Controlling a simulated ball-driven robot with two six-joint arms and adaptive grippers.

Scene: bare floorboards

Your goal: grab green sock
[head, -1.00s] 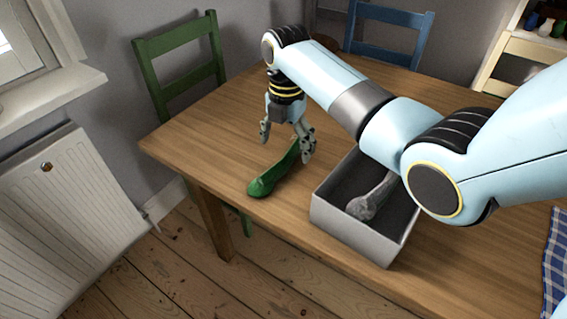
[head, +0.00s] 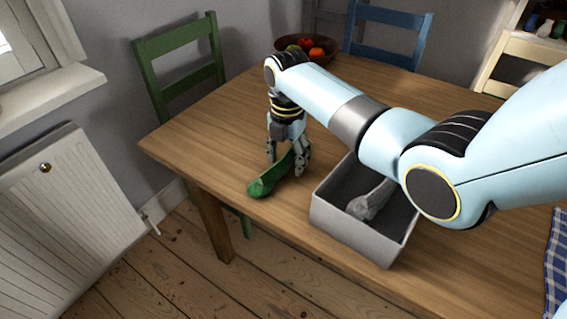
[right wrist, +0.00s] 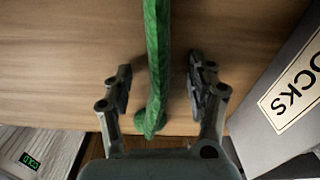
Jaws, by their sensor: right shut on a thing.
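The green sock (head: 265,186) lies on the wooden table near its left front edge. In the right wrist view the sock (right wrist: 156,50) runs lengthwise between the fingers of my right gripper (right wrist: 158,85). Part of the sock is hidden by the fingers in the head view. My left gripper is not in view.
A grey open box (head: 350,234) holding a grey sock (head: 368,203) stands just right of the gripper. Its label, partly visible in the wrist view, reads "OCKS" (right wrist: 296,97). A fruit bowl (head: 325,58) sits at the back. A blue checked cloth (head: 557,262) lies far right.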

